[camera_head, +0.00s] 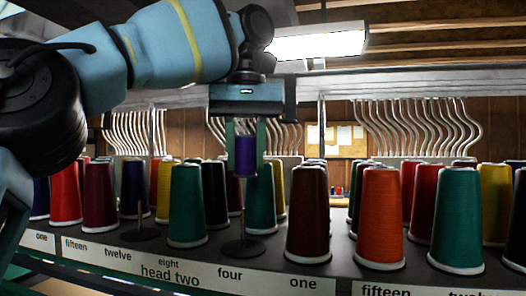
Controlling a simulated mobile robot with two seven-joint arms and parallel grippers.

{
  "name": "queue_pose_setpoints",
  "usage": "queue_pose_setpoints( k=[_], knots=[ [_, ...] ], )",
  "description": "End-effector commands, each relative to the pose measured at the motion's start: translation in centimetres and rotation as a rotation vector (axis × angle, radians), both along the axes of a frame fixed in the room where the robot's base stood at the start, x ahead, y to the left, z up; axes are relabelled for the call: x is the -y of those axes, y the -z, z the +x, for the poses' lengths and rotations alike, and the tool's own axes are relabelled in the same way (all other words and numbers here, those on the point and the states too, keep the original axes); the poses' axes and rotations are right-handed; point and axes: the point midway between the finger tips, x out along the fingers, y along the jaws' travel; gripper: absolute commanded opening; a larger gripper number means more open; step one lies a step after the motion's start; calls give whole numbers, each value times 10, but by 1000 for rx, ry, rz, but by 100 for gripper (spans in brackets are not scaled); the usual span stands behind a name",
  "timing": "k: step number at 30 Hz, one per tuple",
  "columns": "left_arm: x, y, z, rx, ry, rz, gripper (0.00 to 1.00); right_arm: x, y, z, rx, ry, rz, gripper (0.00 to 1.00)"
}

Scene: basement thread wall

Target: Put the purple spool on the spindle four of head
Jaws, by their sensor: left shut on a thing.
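The purple spool (245,157) is upright between the fingers of my left gripper (246,150), which is shut on it. The gripper points down from the arm that comes in from the left. An empty thin spindle (243,215) with a round dark base stands directly below the spool, behind the label "four" (230,275) on the "head two" strip. The spool's lower end is well above that base. I cannot tell whether the spindle's tip is inside the spool. My right gripper is not in view.
A teal cone (187,205) and a black cone (214,195) stand left of the spindle, a dark maroon cone (308,215) right of it. A teal cone (261,200) stands close behind. Another empty spindle (139,205) stands farther left. Curved metal tubes (420,125) line the back.

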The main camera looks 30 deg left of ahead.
Motion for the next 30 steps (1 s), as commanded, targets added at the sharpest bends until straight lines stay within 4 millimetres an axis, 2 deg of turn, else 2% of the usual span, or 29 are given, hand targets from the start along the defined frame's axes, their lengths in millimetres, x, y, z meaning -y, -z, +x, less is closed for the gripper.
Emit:
queue_pose_setpoints(
  k=[11, 21, 30],
  knots=[
    [0, 3, 0, -4, 2, -3, 8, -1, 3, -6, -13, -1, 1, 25],
    [-1, 19, -1, 0, 3, -5, 8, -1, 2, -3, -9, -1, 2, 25],
    [0, 47, 0, -5, 4, -2, 8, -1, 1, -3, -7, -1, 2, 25]
  ],
)
